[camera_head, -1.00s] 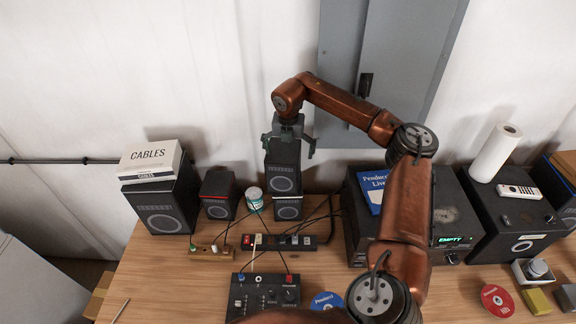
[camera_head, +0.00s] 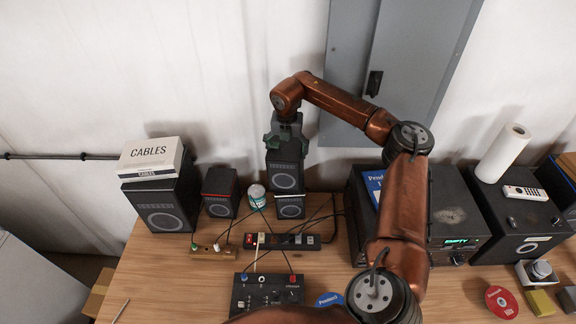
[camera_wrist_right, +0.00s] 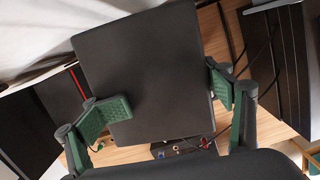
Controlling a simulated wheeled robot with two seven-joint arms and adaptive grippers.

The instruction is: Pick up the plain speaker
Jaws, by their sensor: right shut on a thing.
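A dark speaker (camera_head: 286,176) with a round cone is the upper of two stacked speakers at the back of the table, and its plain dark top (camera_wrist_right: 145,75) fills the middle of the right wrist view. My right gripper (camera_head: 286,143) reaches it from above and is shut on it, with a green-padded finger on each side. The lower speaker (camera_head: 290,208), with a pale line along its top edge, stands under it. I cannot tell whether there is a gap between the two. My left gripper is not in view.
A red-trimmed speaker (camera_head: 219,193) and a large speaker (camera_head: 163,207) under a CABLES box (camera_head: 152,158) stand to the left. A small can (camera_head: 257,196) is close by. A power strip (camera_head: 282,241) and cables lie in front. A black amplifier (camera_head: 450,210) stands right.

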